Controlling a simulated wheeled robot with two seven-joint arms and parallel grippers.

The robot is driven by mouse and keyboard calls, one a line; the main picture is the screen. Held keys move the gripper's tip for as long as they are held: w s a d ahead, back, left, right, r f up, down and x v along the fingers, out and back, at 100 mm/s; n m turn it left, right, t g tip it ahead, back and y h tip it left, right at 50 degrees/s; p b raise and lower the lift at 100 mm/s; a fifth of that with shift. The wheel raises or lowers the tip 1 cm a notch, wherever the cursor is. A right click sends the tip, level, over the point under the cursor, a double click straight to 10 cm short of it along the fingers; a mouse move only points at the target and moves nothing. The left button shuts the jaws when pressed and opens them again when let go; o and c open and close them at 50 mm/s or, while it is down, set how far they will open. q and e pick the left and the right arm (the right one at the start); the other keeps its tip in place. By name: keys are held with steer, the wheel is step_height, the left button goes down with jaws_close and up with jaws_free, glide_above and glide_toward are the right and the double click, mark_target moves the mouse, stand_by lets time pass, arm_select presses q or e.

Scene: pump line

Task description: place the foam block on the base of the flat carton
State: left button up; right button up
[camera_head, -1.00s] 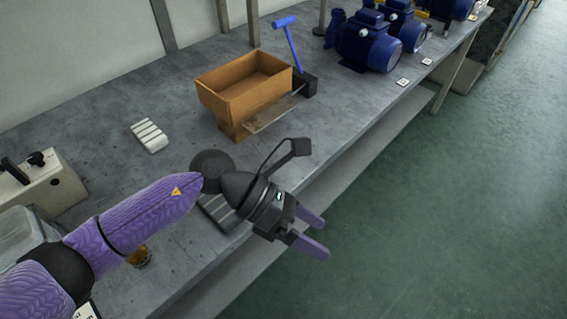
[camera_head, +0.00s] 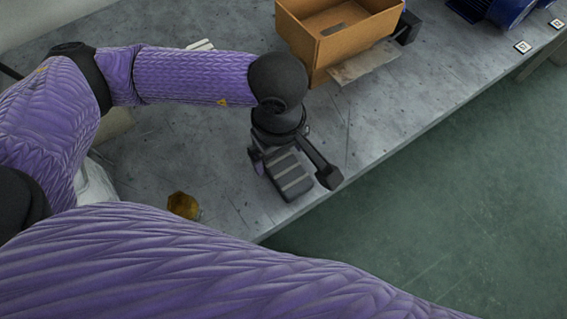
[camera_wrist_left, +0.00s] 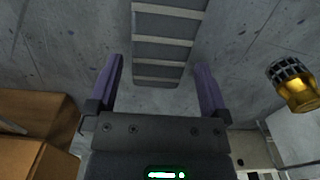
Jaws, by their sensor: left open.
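A grey ribbed block with pale stripes (camera_head: 288,176), which I take for the foam block, lies on the grey bench near its front edge. My left gripper (camera_head: 268,158) is open just above it, pointing down. In the left wrist view the block (camera_wrist_left: 165,40) runs from the top edge to between the two purple fingers (camera_wrist_left: 158,72), with clear gaps on both sides. The brown carton (camera_head: 345,45) stands open-topped on the bench, up and right of the gripper, with a flap at its front. My right gripper is not in view.
An amber, dark-capped object (camera_head: 183,205) stands left of the block; it also shows in the left wrist view (camera_wrist_left: 293,90). A pale ribbed block (camera_head: 201,45) is partly hidden behind my arm. Blue pumps (camera_head: 500,10) are at the upper right. The bench drops to green floor at the right.

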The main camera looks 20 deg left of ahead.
arm_select(q)
step_height(320, 180, down, 3)
steer(key=shift+r, duration=0.2)
steer(key=c, duration=1)
